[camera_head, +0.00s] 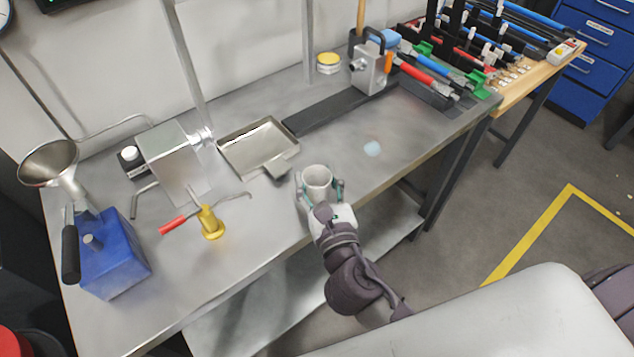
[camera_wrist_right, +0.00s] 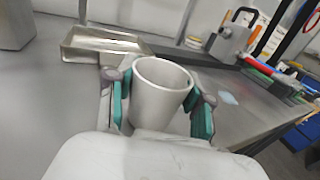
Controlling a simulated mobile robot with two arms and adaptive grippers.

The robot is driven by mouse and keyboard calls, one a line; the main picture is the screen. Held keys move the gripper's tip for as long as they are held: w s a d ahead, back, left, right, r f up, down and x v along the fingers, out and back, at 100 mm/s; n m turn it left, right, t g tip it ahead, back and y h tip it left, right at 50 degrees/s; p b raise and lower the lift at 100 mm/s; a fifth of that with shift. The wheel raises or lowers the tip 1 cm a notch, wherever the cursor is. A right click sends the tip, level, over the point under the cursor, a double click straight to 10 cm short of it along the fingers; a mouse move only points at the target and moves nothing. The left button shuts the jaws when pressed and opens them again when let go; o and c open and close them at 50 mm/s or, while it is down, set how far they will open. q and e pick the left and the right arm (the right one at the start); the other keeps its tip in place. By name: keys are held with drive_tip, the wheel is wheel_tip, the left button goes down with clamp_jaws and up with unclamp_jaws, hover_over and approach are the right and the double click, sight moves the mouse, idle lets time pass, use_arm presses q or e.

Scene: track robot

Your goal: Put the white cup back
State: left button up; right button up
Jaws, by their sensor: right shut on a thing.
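The white cup (camera_head: 317,180) is upright at the front edge area of the metal workbench (camera_head: 270,215). My right gripper (camera_head: 320,187) is shut on it, with one finger on each side. In the right wrist view the cup (camera_wrist_right: 160,92) sits between the teal finger pads of the gripper (camera_wrist_right: 160,112), its open rim up, and it looks empty. I cannot tell whether its base touches the bench. My left gripper is not in view.
A shallow metal tray (camera_head: 232,157) lies just behind and left of the cup. A grey device (camera_head: 369,72) stands at the back right. Bench right of the cup is mostly clear.

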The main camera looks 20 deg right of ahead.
drive_tip(key=shift+f, duration=0.15)
drive_tip(key=o, duration=0.9)
drive_tip(key=shift+o, duration=0.2)
drive_tip(key=shift+s, duration=0.1)
drive_tip(key=s+b, duration=0.3)
drive_tip(key=s, duration=0.8)
drive_tip(key=shift+s+a+r, duration=0.25)
drive_tip(key=shift+s, duration=0.15)
